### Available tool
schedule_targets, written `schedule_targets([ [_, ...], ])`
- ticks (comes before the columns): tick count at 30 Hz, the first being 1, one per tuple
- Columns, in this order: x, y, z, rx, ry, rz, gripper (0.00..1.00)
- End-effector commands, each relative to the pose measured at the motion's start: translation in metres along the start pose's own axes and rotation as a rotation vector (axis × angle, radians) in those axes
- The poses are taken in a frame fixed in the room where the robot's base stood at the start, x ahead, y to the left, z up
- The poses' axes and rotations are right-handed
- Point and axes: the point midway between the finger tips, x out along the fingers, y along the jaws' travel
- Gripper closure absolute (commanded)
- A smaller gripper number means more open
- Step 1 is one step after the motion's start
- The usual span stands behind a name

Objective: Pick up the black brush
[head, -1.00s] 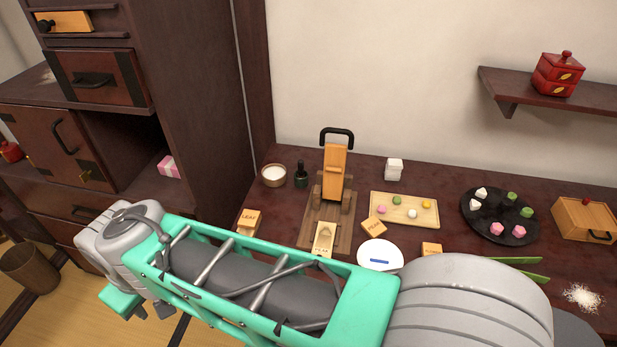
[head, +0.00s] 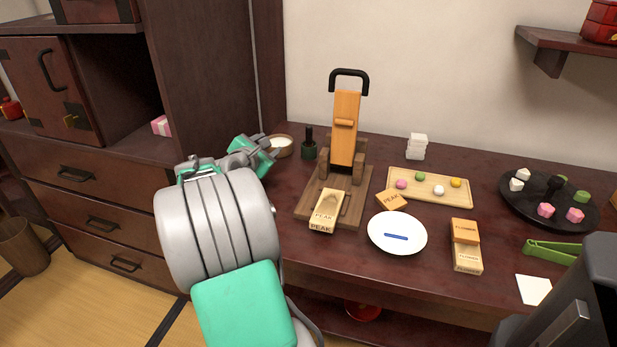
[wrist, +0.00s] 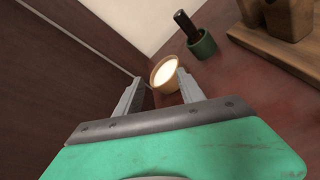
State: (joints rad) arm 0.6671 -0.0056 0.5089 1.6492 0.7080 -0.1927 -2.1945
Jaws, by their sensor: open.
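The black brush (head: 309,134) stands upright in a small dark green pot (head: 309,153) on the table, left of the wooden press. In the wrist view the brush (wrist: 184,22) and green pot (wrist: 203,45) are at the upper right, beyond my fingers. My gripper (wrist: 158,88) is open and empty. Its fingers point toward a round wooden bowl of white contents (wrist: 163,70), which lies between the fingers in that picture. In the head view my gripper (head: 268,146) is at the table's left end by the bowl, left of the brush. The brush's lower end is hidden in the pot.
The wooden press (head: 345,130) stands right of the brush, with a PEAK block (head: 326,207) on its base. Farther right are a sweets tray (head: 460,200), a white plate (head: 397,246) and a white stack (head: 416,148). The tall cabinet (head: 205,80) borders the left.

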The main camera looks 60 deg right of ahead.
Motion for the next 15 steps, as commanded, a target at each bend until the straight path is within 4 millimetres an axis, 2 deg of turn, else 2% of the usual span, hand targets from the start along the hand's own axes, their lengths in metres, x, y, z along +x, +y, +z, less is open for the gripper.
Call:
schedule_targets([
  [1, 0.033, -0.038, -0.006, -0.142, -0.092, -0.026, 0.54],
  [3, 0.055, -0.062, 0.013, -0.332, -0.197, -0.059, 0.54],
  [5, 0.065, -0.075, 0.025, -0.445, -0.255, -0.085, 0.54],
  [9, 0.079, -0.083, 0.040, -0.543, -0.302, -0.111, 0.54],
  [15, 0.106, -0.082, 0.045, -0.543, -0.301, -0.109, 0.54],
])
